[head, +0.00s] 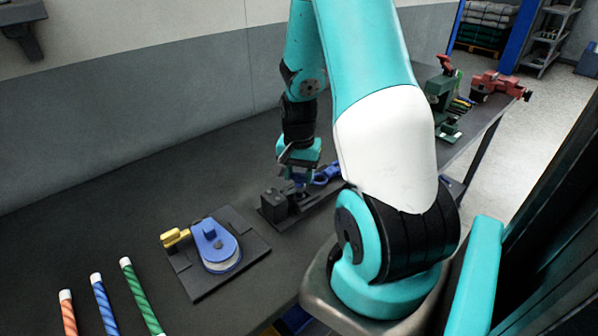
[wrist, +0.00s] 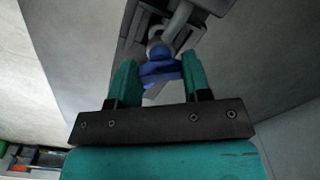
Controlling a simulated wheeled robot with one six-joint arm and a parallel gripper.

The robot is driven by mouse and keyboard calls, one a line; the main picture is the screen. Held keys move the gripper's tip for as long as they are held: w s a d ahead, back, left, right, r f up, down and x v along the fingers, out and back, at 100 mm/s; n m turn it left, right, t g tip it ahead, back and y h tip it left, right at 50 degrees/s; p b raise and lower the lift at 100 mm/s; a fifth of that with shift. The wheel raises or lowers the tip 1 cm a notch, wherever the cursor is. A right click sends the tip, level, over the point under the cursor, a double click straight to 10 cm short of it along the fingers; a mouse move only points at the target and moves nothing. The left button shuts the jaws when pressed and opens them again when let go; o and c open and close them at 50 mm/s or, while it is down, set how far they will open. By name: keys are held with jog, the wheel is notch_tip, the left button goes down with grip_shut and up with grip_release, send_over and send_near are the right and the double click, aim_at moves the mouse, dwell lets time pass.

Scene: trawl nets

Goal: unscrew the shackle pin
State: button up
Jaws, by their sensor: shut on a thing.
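In the wrist view my gripper (wrist: 160,82) has its two teal fingers on either side of a blue part, which looks like the shackle pin (wrist: 160,72). A grey metal shackle (wrist: 178,28) shows just beyond it, against a dark fixture. In the head view my gripper (head: 298,180) points down at a dark fixture (head: 275,207) on the bench. A blue piece (head: 327,174) lies beside the gripper there. My arm hides part of the fixture, and the pin's thread cannot be seen.
A blue device on a dark plate (head: 185,283) with a yellow handle (head: 174,237) stands to the left. Green, blue and orange rope pieces (head: 104,305) lie at the front left. A red vise (head: 497,87) and a green tool (head: 440,95) stand at the bench's far end. The bench's back left is clear.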

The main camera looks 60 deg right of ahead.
jog(key=n, duration=0.4)
jog(key=shift+s+f+n, duration=0.15)
jog(key=shift+s+n, duration=0.05)
jog(key=shift+n, duration=0.1)
jog(key=n, duration=0.3)
jog(key=shift+n, duration=0.4)
jog(key=n, duration=0.4)
jog(key=shift+d+p, duration=0.1)
jog(key=shift+p, duration=0.25)
jog(key=n, duration=0.5)
jog(key=shift+s+d, duration=0.1)
jog(key=n, duration=0.4)
jog(key=shift+n, duration=0.3)
jog(key=n, duration=0.4)
jog(key=shift+d, duration=0.1)
jog(key=n, duration=0.4)
jog(key=shift+f+n, duration=0.1)
jog(key=shift+n, duration=0.3)
jog(key=shift+w+n+p, duration=0.15)
jog(key=shift+n+p, duration=0.05)
jog(key=shift+n, duration=0.8)
jog(key=shift+w+n+p, duration=0.1)
jog(key=shift+n+p, duration=0.05)
jog(key=shift+n, duration=0.85)
